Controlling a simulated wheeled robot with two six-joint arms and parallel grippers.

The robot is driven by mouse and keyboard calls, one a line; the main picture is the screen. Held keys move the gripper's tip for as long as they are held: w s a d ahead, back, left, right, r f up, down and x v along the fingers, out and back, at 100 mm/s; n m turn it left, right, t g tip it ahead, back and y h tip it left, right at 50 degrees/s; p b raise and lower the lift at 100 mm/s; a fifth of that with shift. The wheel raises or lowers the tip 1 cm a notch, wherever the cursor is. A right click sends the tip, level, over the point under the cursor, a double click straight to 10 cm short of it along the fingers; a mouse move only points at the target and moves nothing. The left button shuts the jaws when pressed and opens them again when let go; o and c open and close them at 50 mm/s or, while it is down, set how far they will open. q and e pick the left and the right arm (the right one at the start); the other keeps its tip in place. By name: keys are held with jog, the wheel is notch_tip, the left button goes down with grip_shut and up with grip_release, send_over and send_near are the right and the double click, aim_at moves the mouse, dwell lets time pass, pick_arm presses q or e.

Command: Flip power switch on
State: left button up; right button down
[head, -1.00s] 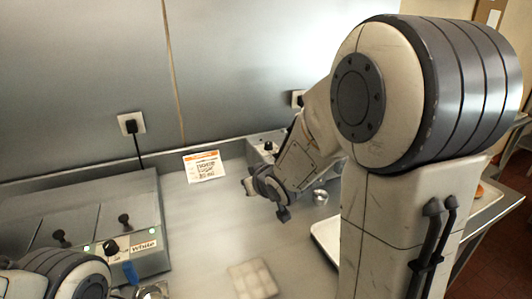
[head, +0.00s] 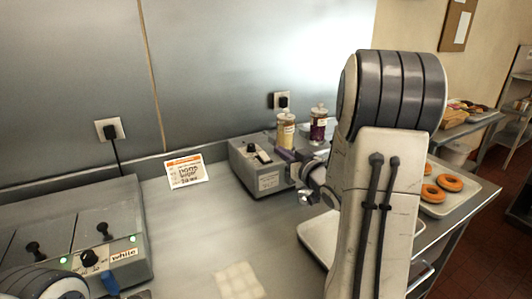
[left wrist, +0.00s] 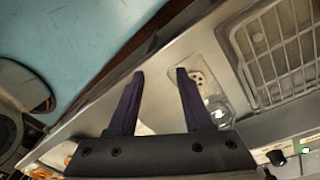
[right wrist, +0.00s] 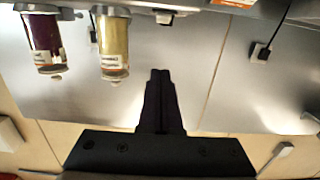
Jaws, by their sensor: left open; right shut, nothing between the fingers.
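A grey box (head: 262,172) with a dark switch or knob (head: 258,152) on top and a printed label stands against the back wall. I cannot tell the switch's position. My right gripper (head: 284,154) is beside the box's right part, its dark fingers shut and empty. In the right wrist view, my right gripper (right wrist: 160,76) points toward the wall, below the box's edge; the switch is not visible there. My left gripper (left wrist: 160,72) is open and empty in the left wrist view, above the counter.
A wide grey machine (head: 60,235) with levers, a knob and green lights stands at left. A yellow jar (head: 286,132) and a purple jar (head: 318,124) stand behind my right gripper. A sign card (head: 186,171) leans near the wall. A donut tray (head: 460,195) is at right.

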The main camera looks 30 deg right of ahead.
jog(key=p, duration=0.2)
send_over(266, 158)
jog(key=s, duration=0.1)
jog(key=shift+a+f, duration=0.1)
jog(key=shift+f, duration=0.15)
jog(key=f, duration=0.2)
jog(key=shift+w+f, duration=0.3)
jog(key=shift+w, duration=0.05)
jog(key=shift+w+f, duration=0.15)
jog(key=shift+f, duration=0.6)
